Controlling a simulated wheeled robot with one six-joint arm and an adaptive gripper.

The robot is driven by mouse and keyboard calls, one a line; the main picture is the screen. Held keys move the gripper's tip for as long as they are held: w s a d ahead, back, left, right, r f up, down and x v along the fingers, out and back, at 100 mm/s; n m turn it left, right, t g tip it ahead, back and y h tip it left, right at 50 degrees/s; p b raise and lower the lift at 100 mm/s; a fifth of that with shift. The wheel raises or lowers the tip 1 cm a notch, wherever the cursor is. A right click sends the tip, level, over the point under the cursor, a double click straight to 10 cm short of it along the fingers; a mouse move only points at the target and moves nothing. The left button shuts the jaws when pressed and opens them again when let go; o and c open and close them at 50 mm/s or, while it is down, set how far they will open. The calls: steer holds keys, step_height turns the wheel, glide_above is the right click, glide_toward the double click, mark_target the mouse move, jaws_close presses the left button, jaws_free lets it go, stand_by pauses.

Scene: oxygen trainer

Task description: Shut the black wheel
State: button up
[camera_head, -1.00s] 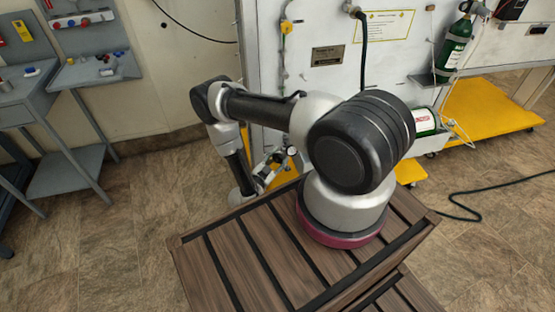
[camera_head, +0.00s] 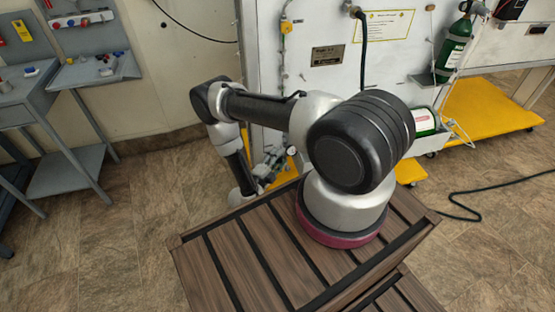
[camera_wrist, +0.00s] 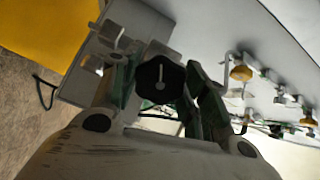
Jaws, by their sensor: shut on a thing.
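The black wheel (camera_wrist: 160,80) is a dark, lobed knob with a pale pointer-like mark on its face. It shows in the middle of the wrist view. My gripper (camera_wrist: 163,84) has one finger on each side of the wheel and is shut on it. In the head view, my gripper (camera_head: 268,170) is low at the front of the white trainer panel, small and partly hidden behind my arm. I cannot make out the wheel there.
Yellow knobs (camera_wrist: 241,73) and small fittings lie right of the wheel. Grey workbenches (camera_head: 95,72) are at the left, with open floor between.

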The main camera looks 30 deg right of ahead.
steer(key=m, duration=1.1)
steer(key=shift+f+m, duration=0.1)
steer(key=shift+m, duration=0.3)
steer(key=m, duration=1.1)
steer(key=shift+f, duration=0.1)
steer(key=shift+m, duration=0.4)
steer(key=o, duration=1)
steer(key=shift+o, duration=0.2)
steer(key=shift+a, duration=0.1)
steer(key=v, duration=1.2)
